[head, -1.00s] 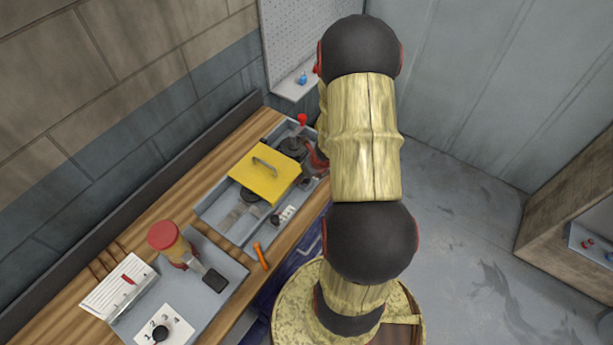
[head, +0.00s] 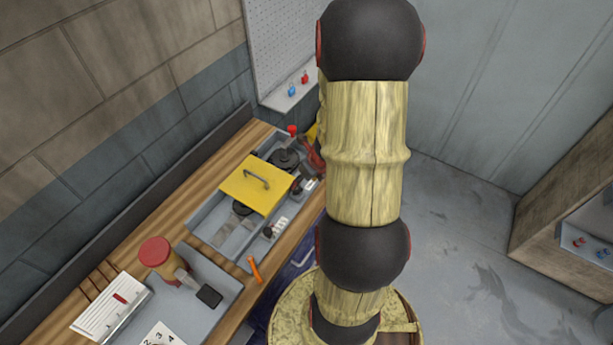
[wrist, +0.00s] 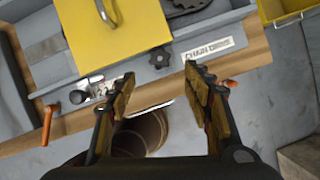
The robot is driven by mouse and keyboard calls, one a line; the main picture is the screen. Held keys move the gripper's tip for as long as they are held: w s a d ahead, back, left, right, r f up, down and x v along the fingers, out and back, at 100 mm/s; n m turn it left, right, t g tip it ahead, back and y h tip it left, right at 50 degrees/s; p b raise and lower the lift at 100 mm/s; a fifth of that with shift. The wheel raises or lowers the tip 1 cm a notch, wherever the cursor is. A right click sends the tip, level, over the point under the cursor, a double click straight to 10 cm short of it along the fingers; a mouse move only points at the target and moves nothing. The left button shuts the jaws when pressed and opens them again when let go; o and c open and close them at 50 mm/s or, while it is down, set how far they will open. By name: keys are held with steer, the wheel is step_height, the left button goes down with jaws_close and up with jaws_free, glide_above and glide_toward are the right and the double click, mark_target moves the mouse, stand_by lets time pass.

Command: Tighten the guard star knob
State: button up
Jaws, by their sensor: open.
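The black star knob (wrist: 160,58) sits on the front edge of the grey chain drive unit, just left of its white "CHAIN DRIVE" label (wrist: 209,46). The yellow guard (wrist: 115,28) with its metal handle lies behind the knob; the guard (head: 256,184) also shows in the head view. My gripper (wrist: 160,76) is open and empty. In the wrist view its two fingertips lie to either side of the knob, a little nearer to me, and do not appear to touch it. In the head view my arm hides most of my gripper.
An orange lever (wrist: 48,121) sticks out from the bench front, left of my gripper. Another orange part (wrist: 230,84) lies near the right finger. A yellow bin (wrist: 285,9) is at the upper right.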

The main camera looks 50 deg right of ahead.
steer(key=shift+v, duration=1.5)
steer(key=s+a+r+m+b, duration=0.1)
steer(key=a+r+m+b, duration=0.2)
steer(key=a+m, duration=0.7)
steer(key=s+a+r+m+t+b, duration=0.1)
steer(key=s+a+r+m+b, duration=0.1)
steer(key=a+r+m+b, duration=0.2)
steer(key=s+a+r+m+y+b, duration=0.1)
steer(key=a+r+m+b, duration=0.3)
steer(key=a+m+b, duration=0.5)
steer(key=s+a+m, duration=0.1)
steer(key=a+m, duration=0.6)
steer(key=m, duration=0.3)
steer(key=shift+a, duration=0.35)
steer(key=shift+s, duration=0.1)
